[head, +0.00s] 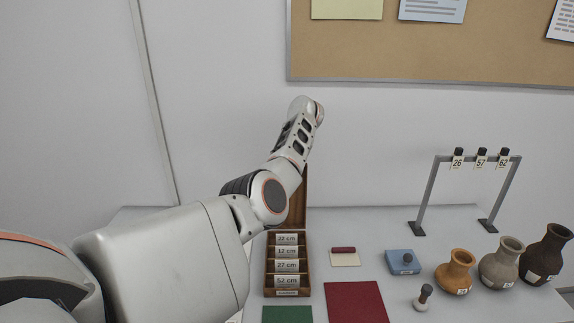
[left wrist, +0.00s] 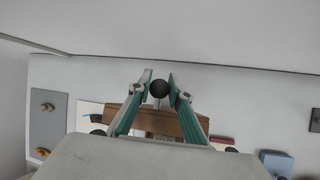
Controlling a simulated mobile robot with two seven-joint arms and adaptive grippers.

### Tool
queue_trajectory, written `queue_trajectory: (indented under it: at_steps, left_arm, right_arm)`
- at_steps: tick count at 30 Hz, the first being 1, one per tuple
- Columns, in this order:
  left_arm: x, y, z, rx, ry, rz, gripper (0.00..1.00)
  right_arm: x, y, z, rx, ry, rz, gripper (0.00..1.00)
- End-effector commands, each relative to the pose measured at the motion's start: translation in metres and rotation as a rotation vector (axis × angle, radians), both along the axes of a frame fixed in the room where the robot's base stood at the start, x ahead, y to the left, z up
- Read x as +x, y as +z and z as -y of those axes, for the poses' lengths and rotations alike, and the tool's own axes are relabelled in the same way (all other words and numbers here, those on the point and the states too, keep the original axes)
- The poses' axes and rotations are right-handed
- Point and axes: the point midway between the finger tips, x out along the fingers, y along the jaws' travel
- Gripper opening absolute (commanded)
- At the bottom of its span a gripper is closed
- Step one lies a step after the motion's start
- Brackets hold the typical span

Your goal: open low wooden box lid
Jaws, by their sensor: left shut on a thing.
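The low wooden box (head: 267,272) stands on the table in the head view, its inside showing several cards with cm labels. Its brown lid (head: 299,205) stands upright at the box's back edge, partly hidden by my left arm. In the left wrist view the wooden lid (left wrist: 187,125) lies beyond my fingers, with a dark round knob (left wrist: 159,88) between the tips. My left gripper (left wrist: 160,87) is shut on this knob. The left fingers are hidden behind the wrist in the head view. My right gripper is in neither view.
Right of the box lie a card with a red roll (head: 344,251), a red mat (head: 357,304) and a blue pad (head: 402,265). Further right stand a stamp (head: 423,298), three vases (head: 498,264) and a tag rack (head: 428,192). A green mat (head: 287,315) lies in front.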

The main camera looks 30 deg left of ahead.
Motion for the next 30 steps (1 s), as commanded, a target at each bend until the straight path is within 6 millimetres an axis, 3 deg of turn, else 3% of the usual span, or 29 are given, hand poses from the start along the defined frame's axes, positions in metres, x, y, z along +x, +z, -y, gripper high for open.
queue_trajectory:
  at_steps: [2,3,5,13,17,30]
  left_arm:
    - [-0.003,-0.010,-0.003,0.009,-0.004,-0.016,0.00]
    - [-0.003,-0.010,-0.003,0.009,-0.004,-0.016,0.27]
    - [-0.003,-0.010,-0.002,0.007,-0.003,-0.017,0.37]
    - [-0.004,-0.012,0.002,-0.005,-0.004,-0.020,0.37]
    - [-0.003,-0.002,0.003,-0.006,-0.004,-0.018,0.37]
    - [-0.002,0.084,-0.004,0.009,0.000,0.002,0.37]
  right_arm:
    - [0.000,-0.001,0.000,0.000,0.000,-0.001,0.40]
    - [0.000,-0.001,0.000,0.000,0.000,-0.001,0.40]
    - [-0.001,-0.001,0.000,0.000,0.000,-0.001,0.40]
    - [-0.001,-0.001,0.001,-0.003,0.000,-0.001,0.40]
    - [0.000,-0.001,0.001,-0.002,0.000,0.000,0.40]
    - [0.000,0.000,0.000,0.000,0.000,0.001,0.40]
